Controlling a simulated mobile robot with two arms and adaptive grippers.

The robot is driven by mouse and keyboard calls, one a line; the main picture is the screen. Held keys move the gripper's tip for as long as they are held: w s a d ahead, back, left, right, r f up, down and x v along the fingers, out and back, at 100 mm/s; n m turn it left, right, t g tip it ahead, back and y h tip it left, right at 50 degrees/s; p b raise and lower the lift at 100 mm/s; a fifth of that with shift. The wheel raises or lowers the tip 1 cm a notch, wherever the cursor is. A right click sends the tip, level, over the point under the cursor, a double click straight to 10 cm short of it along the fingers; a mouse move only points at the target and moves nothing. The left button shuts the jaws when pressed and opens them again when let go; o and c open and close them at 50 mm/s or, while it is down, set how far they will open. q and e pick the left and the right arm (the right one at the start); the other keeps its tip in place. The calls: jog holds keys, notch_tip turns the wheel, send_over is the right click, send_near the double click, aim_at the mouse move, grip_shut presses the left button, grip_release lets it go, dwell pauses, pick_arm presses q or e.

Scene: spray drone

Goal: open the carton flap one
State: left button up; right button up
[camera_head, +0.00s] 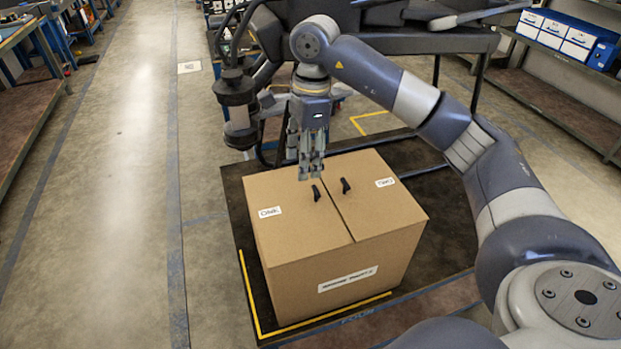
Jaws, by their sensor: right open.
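A closed cardboard carton (350,250) stands on a dark mat. Its left top flap, flap one (290,238), carries a label that looks like "ONE" and a small black handle (316,192) near the centre seam. The right flap (385,205) carries a "TWO" label and its own black handle (346,185). Both flaps lie flat. My right gripper (311,173) points down over the back part of flap one, just behind and above its handle. It is open and holds nothing; I cannot tell whether the fingertips touch the carton. My left gripper is not in view.
The dark mat (455,225) has yellow corner lines. A large dark machine (390,22) with a hanging cylinder (238,100) stands behind the carton. Blue and white boxes (565,38) sit on a right-hand shelf. The floor (110,200) to the left is clear.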

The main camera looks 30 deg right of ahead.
aim_at(316, 190)
jog(key=shift+h, duration=0.5)
jog(key=d+f+p, duration=0.1)
jog(key=f, duration=0.1)
jog(key=d+f+p, duration=0.1)
jog(key=f, duration=0.2)
jog(key=d+f, duration=0.1)
jog(key=f, duration=0.2)
jog(key=shift+s+p, duration=0.2)
jog(key=shift+p, duration=0.2)
jog(key=shift+f, duration=0.75)
grip_shut()
